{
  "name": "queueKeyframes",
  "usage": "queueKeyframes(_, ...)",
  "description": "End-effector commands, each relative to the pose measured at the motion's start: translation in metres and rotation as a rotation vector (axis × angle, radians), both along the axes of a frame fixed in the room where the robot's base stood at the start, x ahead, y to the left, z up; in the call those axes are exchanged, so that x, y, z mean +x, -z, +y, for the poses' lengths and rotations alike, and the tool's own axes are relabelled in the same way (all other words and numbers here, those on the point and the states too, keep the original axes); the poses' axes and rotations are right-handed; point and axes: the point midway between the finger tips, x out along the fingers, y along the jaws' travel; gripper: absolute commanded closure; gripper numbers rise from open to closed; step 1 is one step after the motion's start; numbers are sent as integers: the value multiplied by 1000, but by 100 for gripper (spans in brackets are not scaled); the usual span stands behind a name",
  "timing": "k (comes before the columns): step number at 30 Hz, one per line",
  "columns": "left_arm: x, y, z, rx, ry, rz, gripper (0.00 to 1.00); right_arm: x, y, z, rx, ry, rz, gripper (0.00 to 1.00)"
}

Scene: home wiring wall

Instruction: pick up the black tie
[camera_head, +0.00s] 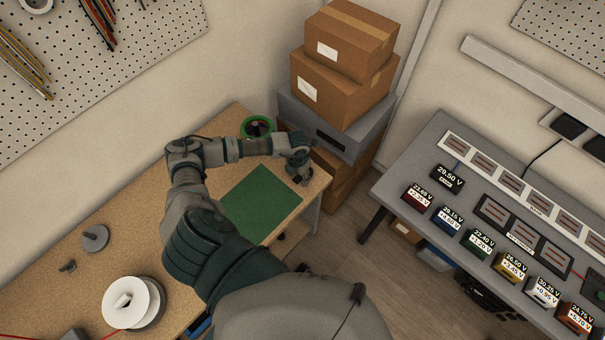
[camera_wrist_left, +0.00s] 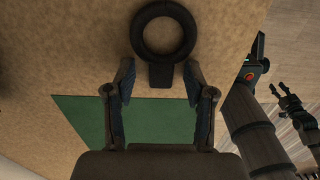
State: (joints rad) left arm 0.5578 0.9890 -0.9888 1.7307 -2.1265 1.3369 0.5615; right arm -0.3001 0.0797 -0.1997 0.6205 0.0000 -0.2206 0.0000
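The black tie (camera_wrist_left: 164,32) shows in the left wrist view as a thick dark ring with a square tab (camera_wrist_left: 160,76), lying on the tan tabletop. My left gripper (camera_wrist_left: 159,74) is open, with one fingertip on each side of the tab and a gap to it on both sides. Nothing is held. In the head view my left gripper (camera_head: 298,172) is low over the table's right end, beside the green mat (camera_head: 262,205), and mostly hides the tie.
A green ring-shaped roll (camera_head: 257,128) lies behind my left forearm. Stacked cardboard boxes (camera_head: 345,75) stand on a grey case (camera_head: 330,125) beyond the table. A grey bench (camera_head: 410,165) with several display blocks is at the right. A white spool (camera_head: 132,302) sits at lower left.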

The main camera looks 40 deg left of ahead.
Motion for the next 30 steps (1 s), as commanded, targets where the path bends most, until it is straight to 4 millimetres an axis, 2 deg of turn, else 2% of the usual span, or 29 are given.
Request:
queueKeyframes(1, 0, 0, 0, 0, 0, 0, 65, 0, 0, 0, -1, 0, 0, 60)
queueKeyframes(4, 0, 0, 0, 0, 0, 0, 90, 0, 0, -1, -1, -1, 0, 60)
queueKeyframes(5, 0, -1, 0, 0, 0, 0, 92, 0, 0, -1, -1, -1, 0, 60)
queueKeyframes(17, 1, -3, -1, 0, 0, -2, 92, 0, 0, -1, -1, -1, 0, 60)
queueKeyframes(26, 1, -34, 0, 1, 1, -4, 92, 0, 3, -1, -1, -1, 0, 60)
queueKeyframes(30, -14, -38, -23, -2, 7, -1, 92, -1, 6, -1, -1, -1, 1, 60)
